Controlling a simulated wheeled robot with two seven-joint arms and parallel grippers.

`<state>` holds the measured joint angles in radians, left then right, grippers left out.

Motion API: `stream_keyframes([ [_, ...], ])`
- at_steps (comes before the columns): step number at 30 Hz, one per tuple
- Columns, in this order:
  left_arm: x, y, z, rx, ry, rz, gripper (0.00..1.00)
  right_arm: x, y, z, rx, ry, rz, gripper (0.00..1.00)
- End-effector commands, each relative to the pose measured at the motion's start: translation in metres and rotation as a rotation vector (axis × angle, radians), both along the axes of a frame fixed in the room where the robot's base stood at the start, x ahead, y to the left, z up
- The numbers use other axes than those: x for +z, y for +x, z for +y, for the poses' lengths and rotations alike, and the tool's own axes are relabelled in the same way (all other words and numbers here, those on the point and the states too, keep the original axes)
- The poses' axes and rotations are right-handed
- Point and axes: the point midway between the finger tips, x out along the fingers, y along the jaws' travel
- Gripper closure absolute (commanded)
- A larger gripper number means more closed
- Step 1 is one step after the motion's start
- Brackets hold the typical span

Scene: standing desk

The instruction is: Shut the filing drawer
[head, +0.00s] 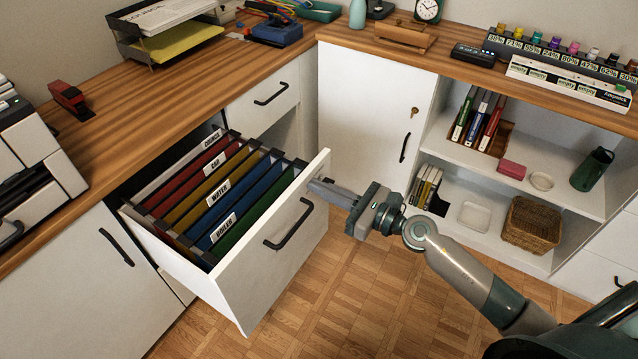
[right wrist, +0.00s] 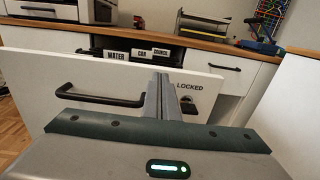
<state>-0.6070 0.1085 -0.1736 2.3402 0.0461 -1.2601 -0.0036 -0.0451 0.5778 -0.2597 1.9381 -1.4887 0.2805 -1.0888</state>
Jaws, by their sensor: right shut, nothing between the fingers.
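The filing drawer (head: 245,273) stands pulled out from under the wooden desk, with hanging folders (head: 215,185) in several colours inside. Its white front has a black bar handle (head: 290,226), which also shows in the right wrist view (right wrist: 95,96). My right gripper (head: 318,186) is shut and empty. Its fingertips are at the upper right part of the drawer front, to the right of the handle; I cannot tell whether they touch it. In the right wrist view the closed fingers (right wrist: 160,98) point at the front beside the word LOCKED. My left gripper is not in view.
A smaller closed drawer (head: 265,100) is above and behind, and a white cabinet door (head: 375,110) with a key stands right of it. Open shelves (head: 480,160) hold books and a basket (head: 532,224). The parquet floor (head: 350,300) before the drawer is clear.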

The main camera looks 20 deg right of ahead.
Motion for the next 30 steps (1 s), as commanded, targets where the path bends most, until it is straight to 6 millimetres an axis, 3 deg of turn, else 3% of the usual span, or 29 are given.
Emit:
stream_keyframes([
  [20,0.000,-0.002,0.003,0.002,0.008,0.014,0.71,0.000,0.008,0.006,0.001,-0.001,0.000,1.00],
  [30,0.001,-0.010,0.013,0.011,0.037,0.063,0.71,0.002,0.033,0.026,0.001,0.000,-0.001,1.00],
])
